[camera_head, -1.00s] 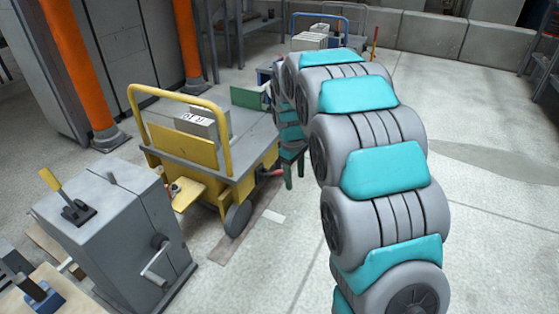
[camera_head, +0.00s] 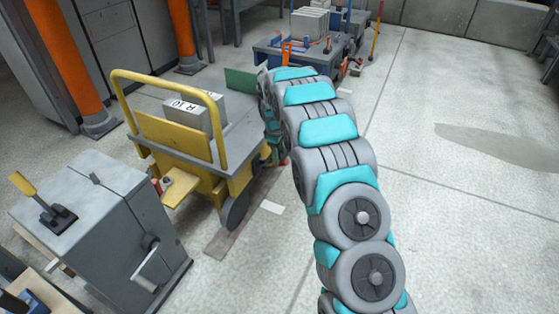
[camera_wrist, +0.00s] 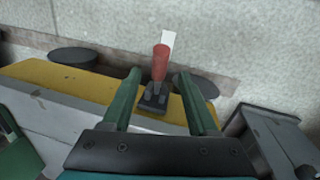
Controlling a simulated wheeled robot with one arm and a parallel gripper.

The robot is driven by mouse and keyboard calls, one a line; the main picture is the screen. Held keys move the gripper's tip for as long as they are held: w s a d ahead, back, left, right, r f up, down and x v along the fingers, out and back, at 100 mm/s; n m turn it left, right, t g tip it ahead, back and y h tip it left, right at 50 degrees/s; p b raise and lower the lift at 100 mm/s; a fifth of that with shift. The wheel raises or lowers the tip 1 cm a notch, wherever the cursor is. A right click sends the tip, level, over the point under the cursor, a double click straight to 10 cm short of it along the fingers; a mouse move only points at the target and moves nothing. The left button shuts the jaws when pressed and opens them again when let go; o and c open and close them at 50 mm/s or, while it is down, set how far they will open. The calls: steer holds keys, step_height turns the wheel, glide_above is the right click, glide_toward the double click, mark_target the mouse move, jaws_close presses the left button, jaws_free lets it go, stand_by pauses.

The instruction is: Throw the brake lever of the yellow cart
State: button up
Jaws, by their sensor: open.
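The yellow cart (camera_head: 212,182) stands left of my arm in the head view, with a grey deck and a yellow push handle. Its red-handled brake lever (camera_wrist: 160,62) rises from a dark base on the yellow edge in the wrist view. In the head view a small red part (camera_head: 284,162) shows at the cart's right side, mostly hidden by my arm. My gripper (camera_wrist: 158,76) is open, one green finger on each side of the lever in the picture. I cannot tell whether the fingers reach around it or touch it. It also shows partly in the head view (camera_head: 276,152).
Grey boxes (camera_head: 196,112) sit on the cart's deck. A grey machine (camera_head: 100,225) with a yellow lever and a crank stands at the left front. A blue cart (camera_head: 285,55) stands behind my arm. The floor at the right is clear.

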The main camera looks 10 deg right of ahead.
steer(key=f, duration=0.4)
steer(key=shift+w+d+f, duration=0.1)
steer(key=shift+w+d, duration=0.1)
steer(key=shift+w, duration=0.1)
jaws_close()
stand_by(1.1)
